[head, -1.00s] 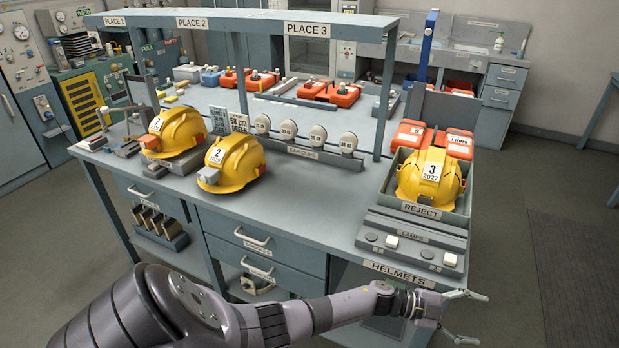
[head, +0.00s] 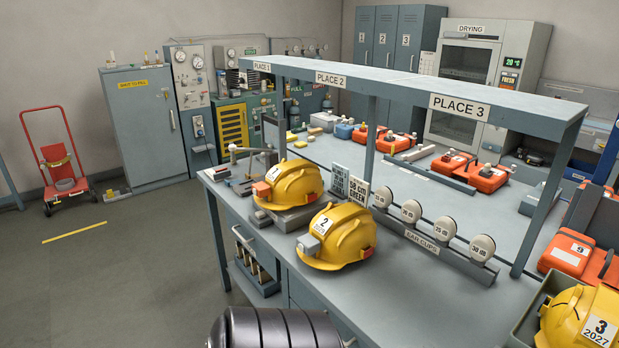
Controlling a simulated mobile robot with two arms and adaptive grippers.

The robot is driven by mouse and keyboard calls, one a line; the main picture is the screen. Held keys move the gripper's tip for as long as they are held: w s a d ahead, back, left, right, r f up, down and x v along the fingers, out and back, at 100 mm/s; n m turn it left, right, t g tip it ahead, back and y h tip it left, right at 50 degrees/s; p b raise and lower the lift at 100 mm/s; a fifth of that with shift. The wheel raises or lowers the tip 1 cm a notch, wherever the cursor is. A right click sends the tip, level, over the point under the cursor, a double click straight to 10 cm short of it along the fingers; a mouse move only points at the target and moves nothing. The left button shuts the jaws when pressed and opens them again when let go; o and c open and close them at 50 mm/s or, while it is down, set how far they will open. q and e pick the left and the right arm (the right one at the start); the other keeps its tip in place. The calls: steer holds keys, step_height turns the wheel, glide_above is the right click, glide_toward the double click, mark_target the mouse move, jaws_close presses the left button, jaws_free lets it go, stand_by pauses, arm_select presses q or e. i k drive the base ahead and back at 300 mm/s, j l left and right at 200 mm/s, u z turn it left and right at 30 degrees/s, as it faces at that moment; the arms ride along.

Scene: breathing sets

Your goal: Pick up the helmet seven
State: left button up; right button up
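Three yellow helmets are on the workbench. One helmet (head: 292,184) stands on a grey stand at the left; its digit looks like 1 but is small and tilted. The helmet marked 2 (head: 340,238) sits on the bench top in front of it. The helmet marked 3 (head: 577,318) is in a grey bin (head: 530,312) at the lower right and is cut off by the picture edge. I see no helmet clearly marked 7. Neither of my grippers is in view; only a dark part of my arm shows at the bottom.
A raised shelf (head: 410,88) on posts runs over the bench. Ear cups (head: 443,229) stand in a row, with orange boxes (head: 484,178) behind. Grey lockers (head: 385,38) and a drying cabinet (head: 470,58) line the back.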

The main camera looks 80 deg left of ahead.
mark_target(297, 183)
steer(key=i+j+u, duration=0.15)
steer(key=u, duration=0.3)
steer(key=i+j+u, duration=0.2)
steer(key=u, duration=0.25)
steer(key=i+u, duration=0.25)
steer(key=u, duration=1.7)
steer(key=i+j, duration=0.2)
steer(key=j, duration=0.15)
